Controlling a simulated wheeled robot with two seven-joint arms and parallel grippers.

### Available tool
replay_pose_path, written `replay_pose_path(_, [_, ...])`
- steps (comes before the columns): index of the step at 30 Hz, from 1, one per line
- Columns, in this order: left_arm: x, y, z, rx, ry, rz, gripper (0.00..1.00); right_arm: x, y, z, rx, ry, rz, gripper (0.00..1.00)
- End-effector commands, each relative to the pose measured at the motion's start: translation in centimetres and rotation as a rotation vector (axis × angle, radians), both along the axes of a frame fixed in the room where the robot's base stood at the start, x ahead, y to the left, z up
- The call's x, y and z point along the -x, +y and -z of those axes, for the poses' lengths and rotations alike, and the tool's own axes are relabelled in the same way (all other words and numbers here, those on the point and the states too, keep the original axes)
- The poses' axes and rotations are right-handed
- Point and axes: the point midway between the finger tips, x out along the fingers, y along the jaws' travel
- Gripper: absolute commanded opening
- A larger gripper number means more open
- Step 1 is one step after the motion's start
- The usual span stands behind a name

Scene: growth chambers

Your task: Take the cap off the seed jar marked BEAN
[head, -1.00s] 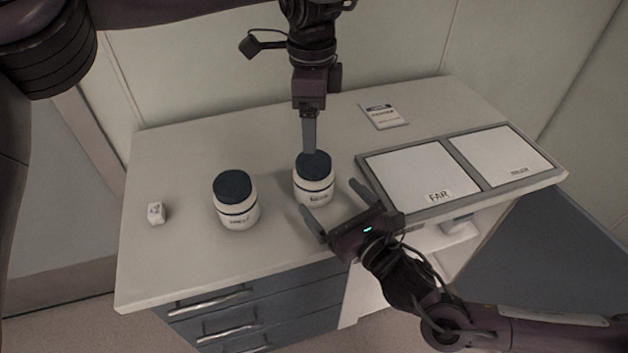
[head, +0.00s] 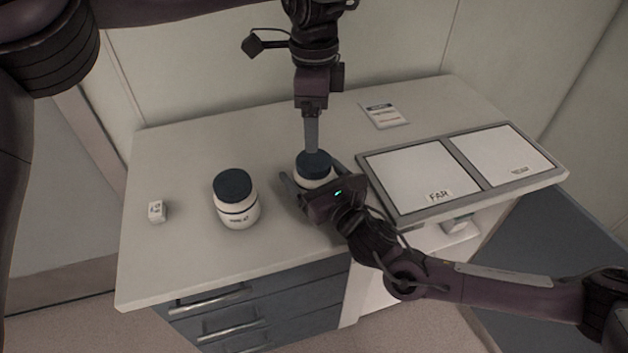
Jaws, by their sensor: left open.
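Two white jars with dark blue caps stand upright on the worktop. The left jar (head: 240,212) has a small label too blurred to read surely. The right jar (head: 308,184) has its cap (head: 314,164) on; its label is now hidden behind my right gripper, so I cannot read it. My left gripper (head: 312,150) points straight down from above, its fingers seen edge-on, with the tips at the right jar's cap. It is open. My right gripper (head: 312,172) comes from the front right, low, its fingers on either side of the right jar's body, seemingly open; contact is unclear.
A small white labelled block (head: 157,211) lies at the left. A card (head: 384,115) lies at the back. A grey-framed tray (head: 447,148) with two white panels, one marked FAR, sits at the right. The worktop's (head: 180,265) front left is clear.

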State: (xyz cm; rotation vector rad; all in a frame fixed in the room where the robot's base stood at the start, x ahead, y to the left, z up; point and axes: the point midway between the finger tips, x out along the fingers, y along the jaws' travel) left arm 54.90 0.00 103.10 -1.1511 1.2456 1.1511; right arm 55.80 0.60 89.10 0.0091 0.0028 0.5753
Motion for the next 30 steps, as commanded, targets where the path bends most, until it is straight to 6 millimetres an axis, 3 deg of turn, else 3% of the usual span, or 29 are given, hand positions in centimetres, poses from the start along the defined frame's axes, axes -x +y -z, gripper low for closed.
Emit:
replay_pose_path(2, [0.00, 0.00, 0.00, 0.000, 0.000, 0.000, 0.78, 0.02, -0.01, 0.01, 0.000, 0.000, 0.000, 0.73])
replay_pose_path(17, [-0.01, -0.01, 0.00, 0.000, -0.001, 0.040, 0.78, 0.02, -0.04, 0.04, 0.001, 0.001, 0.000, 0.08])
replay_pose_path(23, [-0.05, -0.08, -0.05, 0.000, -0.004, 0.333, 0.78, 0.02, -0.04, 0.05, 0.001, 0.001, 0.000, 0.06])
replay_pose_path(30, [-0.10, -0.23, -0.02, -0.001, -0.008, 0.904, 0.78, 0.02, -0.04, 0.06, 0.001, 0.001, 0.000, 0.06])
